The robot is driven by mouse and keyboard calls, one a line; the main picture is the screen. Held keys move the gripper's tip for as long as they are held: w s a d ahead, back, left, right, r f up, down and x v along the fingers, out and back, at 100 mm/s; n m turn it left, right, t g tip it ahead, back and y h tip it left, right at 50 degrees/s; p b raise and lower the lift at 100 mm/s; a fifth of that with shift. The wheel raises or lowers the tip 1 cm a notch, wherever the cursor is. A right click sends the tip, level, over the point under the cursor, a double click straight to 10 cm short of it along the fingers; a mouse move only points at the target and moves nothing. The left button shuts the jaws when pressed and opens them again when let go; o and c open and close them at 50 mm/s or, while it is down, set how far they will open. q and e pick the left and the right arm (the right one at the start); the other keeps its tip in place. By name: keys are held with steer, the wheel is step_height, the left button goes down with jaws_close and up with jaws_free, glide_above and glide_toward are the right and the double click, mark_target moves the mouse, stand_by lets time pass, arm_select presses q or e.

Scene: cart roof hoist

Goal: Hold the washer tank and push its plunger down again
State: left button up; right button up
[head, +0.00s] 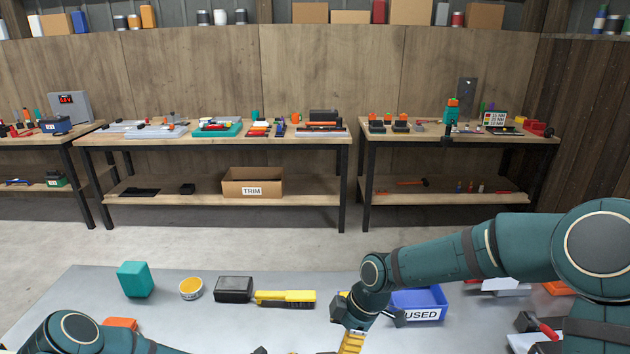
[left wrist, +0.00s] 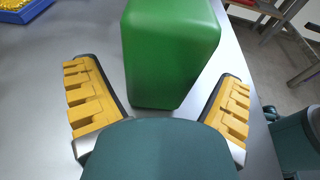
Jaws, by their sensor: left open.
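A green block-shaped body (left wrist: 170,55) with rounded edges stands between the spread fingers of my left gripper (left wrist: 165,108) in the left wrist view. Its upper part is cut off, and no plunger shows on it; I cannot tell whether it is the washer tank. In the head view a teal box (head: 135,280) stands on the near table. My right gripper (head: 351,341) points down at the bottom edge, mostly cut off.
On the near table (head: 70,300) are a yellow-topped tin (head: 190,288), a black box (head: 234,289), a yellow brush (head: 286,298) and a blue bin marked USED (head: 420,303). An orange object (head: 120,323) lies by my left arm. Walking floor separates the back benches.

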arm_select(q)
steer(key=shift+r+p+v, duration=0.25)
steer(key=shift+p+v, duration=0.1)
steer(key=shift+v, duration=1.25)
steer(key=shift+r+p+v, duration=0.25)
steer(key=shift+p+v, duration=0.1)
steer(key=shift+v, duration=1.25)
steer(key=shift+o, duration=0.5)
